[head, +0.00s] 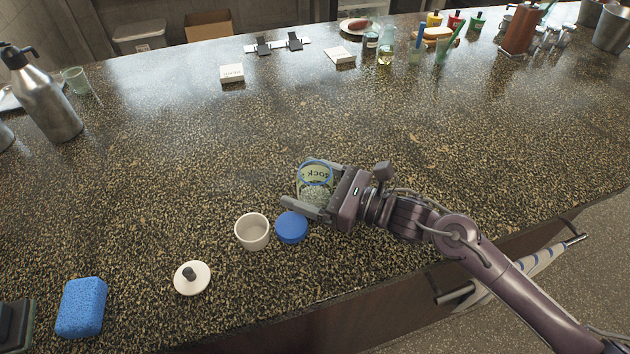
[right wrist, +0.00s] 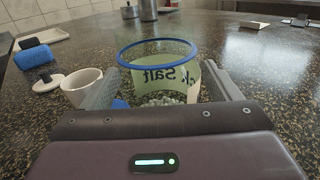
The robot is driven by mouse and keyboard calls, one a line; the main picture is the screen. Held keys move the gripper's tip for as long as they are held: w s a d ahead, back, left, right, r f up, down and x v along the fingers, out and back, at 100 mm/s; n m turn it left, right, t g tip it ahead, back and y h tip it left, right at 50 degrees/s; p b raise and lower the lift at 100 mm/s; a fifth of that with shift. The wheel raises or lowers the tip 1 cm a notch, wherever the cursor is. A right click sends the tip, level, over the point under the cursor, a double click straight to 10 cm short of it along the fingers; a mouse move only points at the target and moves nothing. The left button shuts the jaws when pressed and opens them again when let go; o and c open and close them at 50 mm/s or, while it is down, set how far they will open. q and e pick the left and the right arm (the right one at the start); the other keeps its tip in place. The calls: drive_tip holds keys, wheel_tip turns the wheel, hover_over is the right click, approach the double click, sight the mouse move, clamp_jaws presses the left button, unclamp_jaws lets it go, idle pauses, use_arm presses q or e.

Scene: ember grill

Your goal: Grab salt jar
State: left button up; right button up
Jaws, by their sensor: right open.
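The salt jar (head: 316,184) is a clear glass jar with a pale green label, a blue rim and white grains inside. It stands upright and uncapped on the speckled counter. My right gripper (head: 305,187) is open around the jar, one finger on each side. In the right wrist view the jar (right wrist: 158,72) stands between the two spread fingers (right wrist: 160,95); I cannot tell whether either finger touches it. A blue lid (head: 291,227) lies on the counter just in front of the jar. My left gripper is not in view.
A white cup (head: 252,232) stands left of the blue lid. A white lid with a dark knob (head: 192,278) and a blue sponge (head: 82,307) lie further left. A steel flask (head: 45,95) stands at the far left. The middle of the counter (head: 200,150) is clear.

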drive_tip(key=shift+w+a, duration=0.15)
drive_tip(key=shift+a, duration=0.15)
drive_tip(key=c, duration=1.1)
drive_tip(key=shift+c, duration=0.4)
drive_tip(key=shift+r, duration=0.1)
